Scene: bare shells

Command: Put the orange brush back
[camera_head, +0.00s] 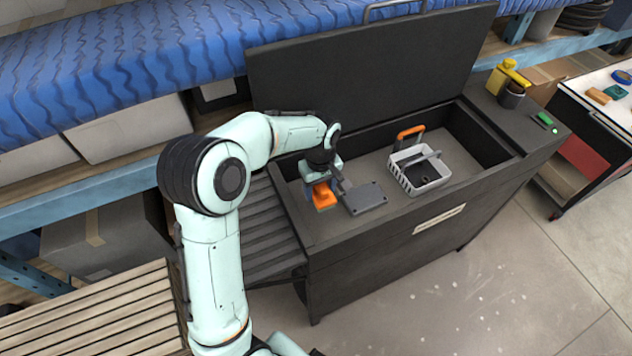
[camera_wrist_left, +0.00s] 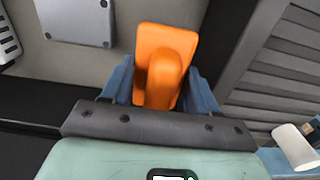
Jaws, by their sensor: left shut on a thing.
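The orange brush (camera_head: 323,197) is at the left end of the open dark chest (camera_head: 365,263), inside its walls. In the left wrist view the brush (camera_wrist_left: 165,58) sits between the two blue fingers of my left gripper (camera_wrist_left: 158,85). My left gripper (camera_head: 322,181) is shut on it, and the arm reaches in from the left over the chest. I cannot tell whether the brush touches the chest floor. My right gripper is not in view.
A grey plate (camera_head: 366,198) lies right beside the brush. Further right are a white basket (camera_head: 424,177) and an orange-handled tool (camera_head: 411,133). The chest's raised lid (camera_head: 360,65) stands behind. A yellow item in a cup (camera_head: 512,85) and a green brush (camera_head: 545,120) are on the right end top.

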